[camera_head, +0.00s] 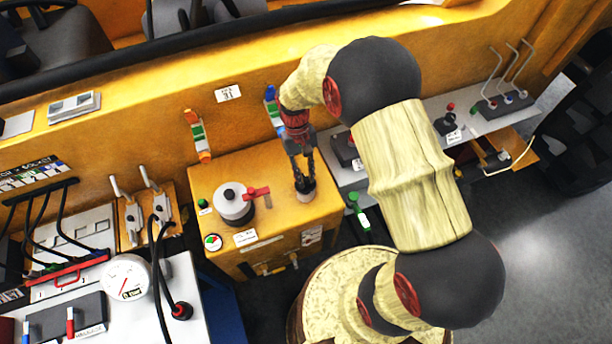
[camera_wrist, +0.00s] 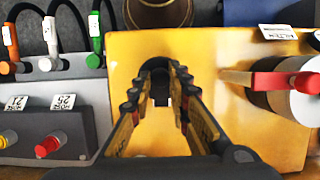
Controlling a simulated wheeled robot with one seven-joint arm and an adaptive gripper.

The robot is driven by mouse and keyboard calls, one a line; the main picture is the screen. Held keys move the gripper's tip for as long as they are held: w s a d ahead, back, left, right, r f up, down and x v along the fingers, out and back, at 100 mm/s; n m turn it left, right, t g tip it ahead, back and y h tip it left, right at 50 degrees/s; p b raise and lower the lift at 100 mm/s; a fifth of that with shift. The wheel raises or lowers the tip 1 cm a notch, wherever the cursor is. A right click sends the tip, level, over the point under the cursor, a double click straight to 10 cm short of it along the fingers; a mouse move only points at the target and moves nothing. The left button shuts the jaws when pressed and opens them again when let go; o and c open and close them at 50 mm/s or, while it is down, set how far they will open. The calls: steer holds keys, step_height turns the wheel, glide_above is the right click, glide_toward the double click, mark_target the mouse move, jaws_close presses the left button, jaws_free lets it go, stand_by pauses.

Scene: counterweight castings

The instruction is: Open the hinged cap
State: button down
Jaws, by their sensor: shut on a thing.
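The yellow box (camera_head: 265,170) has a small dark round fitting (camera_head: 306,191) near its right side, which I take to be the hinged cap. My gripper (camera_head: 303,175) points down at it from above, and its fingertips are at the fitting. In the wrist view my gripper (camera_wrist: 160,80) has its two fingers on either side of the dark piece (camera_wrist: 160,90), shut on it. The fingers hide most of the cap, so its hinge and how far it stands open cannot be made out.
A white cylinder with a red handle (camera_head: 257,192) stands left of the cap, also seen in the wrist view (camera_wrist: 290,84). The yellow wall (camera_head: 130,120) rises behind, with coloured handles (camera_head: 198,135).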

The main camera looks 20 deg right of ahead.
steer(key=shift+w+r+g, duration=0.2)
steer(key=shift+w+g, duration=0.1)
steer(key=c, duration=1.7)
jaws_free()
steer(key=shift+o, duration=0.2)
steer(key=v, duration=1.2)
steer(key=shift+w, duration=0.1)
